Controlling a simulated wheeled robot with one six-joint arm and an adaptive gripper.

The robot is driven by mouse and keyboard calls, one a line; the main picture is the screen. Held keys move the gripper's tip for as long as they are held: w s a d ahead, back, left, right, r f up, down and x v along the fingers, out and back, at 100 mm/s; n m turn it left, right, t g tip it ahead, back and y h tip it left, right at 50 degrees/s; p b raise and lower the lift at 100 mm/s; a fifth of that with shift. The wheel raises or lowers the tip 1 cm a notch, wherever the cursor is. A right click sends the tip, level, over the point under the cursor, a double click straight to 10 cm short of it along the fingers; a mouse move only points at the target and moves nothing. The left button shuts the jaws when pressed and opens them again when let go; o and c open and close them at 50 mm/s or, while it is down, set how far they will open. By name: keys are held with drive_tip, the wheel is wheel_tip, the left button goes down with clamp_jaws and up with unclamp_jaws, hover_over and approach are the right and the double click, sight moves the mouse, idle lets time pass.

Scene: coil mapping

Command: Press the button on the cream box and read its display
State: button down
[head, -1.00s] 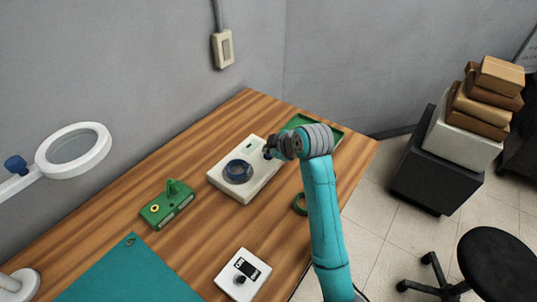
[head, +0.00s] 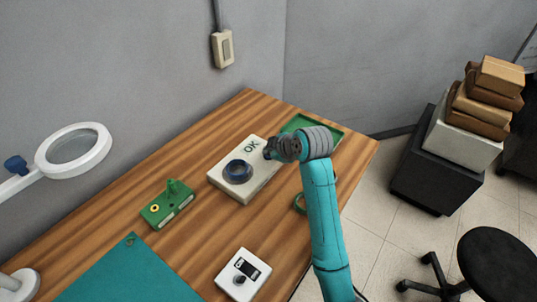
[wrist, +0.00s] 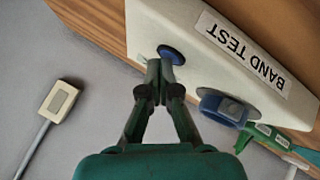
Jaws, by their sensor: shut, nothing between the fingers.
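The cream box (head: 259,171) stands on the wooden bench in the head view, and its display (head: 251,146) reads OK. A dark blue ring-shaped coil (head: 237,171) sits on its top; it also shows in the wrist view (wrist: 222,107). In the head view my gripper (head: 269,151) is at the box's far right side.
A teal mat (head: 125,278) covers the front left.

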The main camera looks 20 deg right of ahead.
drive_tip(key=shift+r, duration=0.8)
drive_tip(key=shift+r, duration=2.55)
